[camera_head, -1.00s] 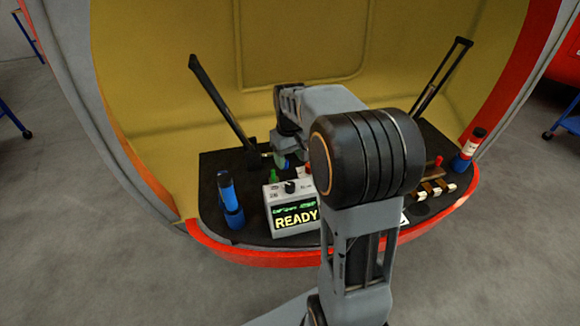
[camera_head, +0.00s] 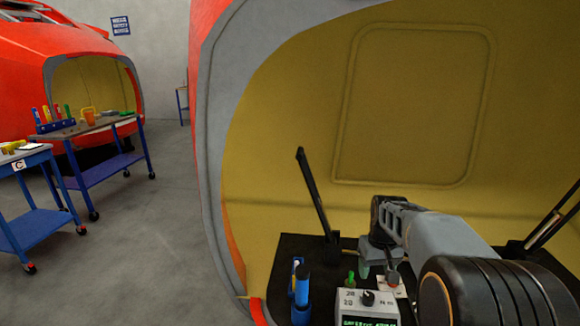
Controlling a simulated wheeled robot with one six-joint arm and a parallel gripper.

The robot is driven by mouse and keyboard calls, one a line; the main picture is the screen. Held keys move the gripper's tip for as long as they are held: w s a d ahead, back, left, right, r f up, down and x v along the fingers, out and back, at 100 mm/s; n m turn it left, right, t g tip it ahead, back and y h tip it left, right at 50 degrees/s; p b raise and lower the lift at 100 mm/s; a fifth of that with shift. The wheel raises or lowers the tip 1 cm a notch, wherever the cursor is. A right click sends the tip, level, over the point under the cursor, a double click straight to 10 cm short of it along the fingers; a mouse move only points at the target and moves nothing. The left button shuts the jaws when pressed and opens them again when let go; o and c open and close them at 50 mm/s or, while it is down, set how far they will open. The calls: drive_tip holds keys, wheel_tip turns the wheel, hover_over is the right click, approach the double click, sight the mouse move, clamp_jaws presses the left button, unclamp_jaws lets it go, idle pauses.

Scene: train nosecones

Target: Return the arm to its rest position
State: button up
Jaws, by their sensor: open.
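My arm reaches in from the lower right of the head view, over the black work surface (camera_head: 289,247) inside the red nosecone (camera_head: 213,35). My gripper (camera_head: 378,275) is at the far end of the arm and points down, above the black surface behind the grey box with a knob. Its fingers are small and partly hidden by the wrist. I see nothing held in it.
The grey box (camera_head: 352,297) with a green display stands near the arm. A blue cylinder (camera_head: 301,287) stands left of it, and a black upright bar (camera_head: 315,197) behind. Blue carts (camera_head: 83,176) stand at the left, with open grey floor (camera_head: 168,225) between.

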drive_tip(key=s+a+r+t+p, duration=0.1)
drive_tip(key=s+a+r+p, duration=0.3)
drive_tip(key=s, duration=0.3)
drive_tip(key=s+a+r+t+p, duration=0.2)
drive_tip(key=s+a+r+p, duration=0.3)
drive_tip(key=s+r+p, duration=0.1)
drive_tip(key=shift+s+a+r+t, duration=0.3)
drive_tip(key=shift+s+r, duration=0.45)
drive_tip(key=shift+s, duration=0.4)
